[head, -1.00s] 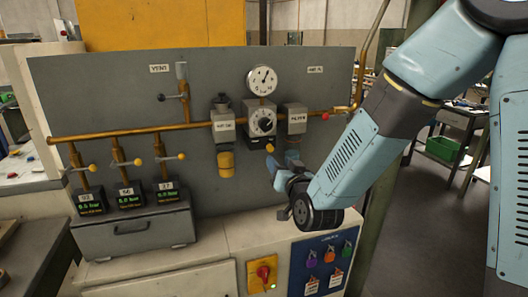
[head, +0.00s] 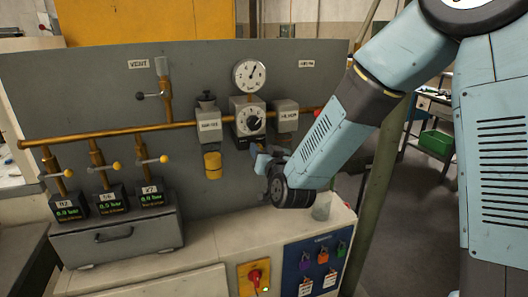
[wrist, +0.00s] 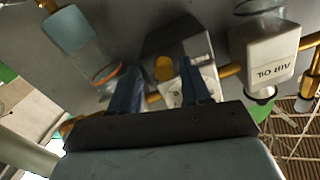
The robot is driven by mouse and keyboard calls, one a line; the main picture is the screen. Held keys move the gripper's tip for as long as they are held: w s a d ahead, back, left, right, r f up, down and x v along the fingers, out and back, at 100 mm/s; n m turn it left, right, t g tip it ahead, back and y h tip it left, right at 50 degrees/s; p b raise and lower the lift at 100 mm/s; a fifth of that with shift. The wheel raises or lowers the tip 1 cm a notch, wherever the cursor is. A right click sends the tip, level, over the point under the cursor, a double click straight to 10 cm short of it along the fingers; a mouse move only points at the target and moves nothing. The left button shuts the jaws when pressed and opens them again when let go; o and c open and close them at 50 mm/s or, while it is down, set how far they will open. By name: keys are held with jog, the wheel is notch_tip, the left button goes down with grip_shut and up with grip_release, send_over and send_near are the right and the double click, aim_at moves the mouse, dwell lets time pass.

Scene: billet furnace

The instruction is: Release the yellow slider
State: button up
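The yellow slider (wrist: 163,68) shows in the wrist view as a small rounded yellow piece below the dial unit (head: 248,121). In the head view my gripper hides it. My gripper (wrist: 160,88) is open, with one blue finger on each side of the slider and a visible gap to both. Whether the fingertips reach as far as the slider is hard to tell. In the head view my gripper (head: 264,158) is just below the dial unit, in front of the grey panel.
A block with a yellow bowl (head: 212,165) hangs left of my gripper. A block with a clear bowl (wrist: 107,75) is close on the other side. A brass pipe (head: 110,135) crosses the panel. Below are a cabinet top (head: 225,235) and a blue padlock panel (head: 315,265).

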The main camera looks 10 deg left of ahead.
aim_at(247, 146)
jog(key=shift+s+a, duration=0.1)
grip_shut()
dwell(0.3)
jog(key=shift+s+a, duration=0.55)
jog(key=shift+a, duration=0.3)
jog(key=shift+s+a, duration=0.5)
jog(key=shift+a, duration=0.3)
jog(key=shift+c, duration=0.8)
grip_release()
jog(key=shift+o, duration=1.1)
jog(key=shift+w+d, duration=0.1)
jog(key=shift+d, duration=0.05)
